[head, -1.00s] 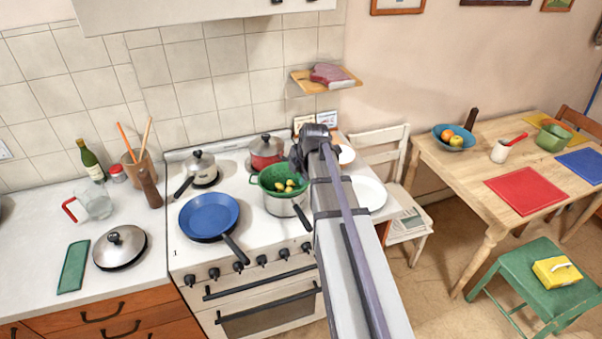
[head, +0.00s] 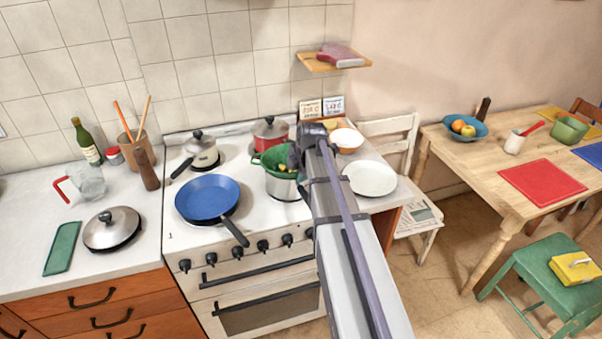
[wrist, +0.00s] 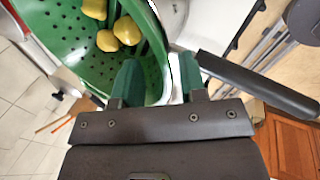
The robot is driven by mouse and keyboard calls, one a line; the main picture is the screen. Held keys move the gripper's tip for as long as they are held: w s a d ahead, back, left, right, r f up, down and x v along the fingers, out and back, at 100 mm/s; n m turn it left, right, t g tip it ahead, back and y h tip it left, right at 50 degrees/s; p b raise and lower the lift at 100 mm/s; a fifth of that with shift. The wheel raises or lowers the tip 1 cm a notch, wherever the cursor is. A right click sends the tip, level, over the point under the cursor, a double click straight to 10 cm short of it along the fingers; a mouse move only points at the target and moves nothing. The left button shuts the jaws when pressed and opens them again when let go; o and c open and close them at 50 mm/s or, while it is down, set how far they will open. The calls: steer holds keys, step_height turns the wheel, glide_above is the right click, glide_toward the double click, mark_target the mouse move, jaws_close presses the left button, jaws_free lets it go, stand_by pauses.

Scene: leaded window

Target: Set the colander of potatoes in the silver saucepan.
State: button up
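The green colander (head: 270,158) sits at the top of the silver saucepan (head: 284,189) on the front right of the stove; how deep it sits is partly hidden. Yellow potatoes (head: 287,166) lie in it, and they also show in the wrist view (wrist: 125,30). My gripper (wrist: 160,78) is at the colander's edge, its two fingers apart with the green wall (wrist: 85,45) showing between them. No firm pinch on the wall is visible. The saucepan's black handle (wrist: 262,85) points right in the wrist view; my arm hides it in the head view.
A blue frying pan (head: 208,198) stands left of the saucepan. A red pot (head: 270,133) and a lidded steel pan (head: 201,152) stand behind. A white plate (head: 370,178) and a bowl (head: 347,139) are on the right counter.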

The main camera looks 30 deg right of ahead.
jaws_close()
stand_by(0.3)
steer(key=shift+w, duration=0.8)
jaws_free()
steer(key=shift+r, duration=0.1)
steer(key=p+v, duration=1)
steer(key=shift+r, duration=0.35)
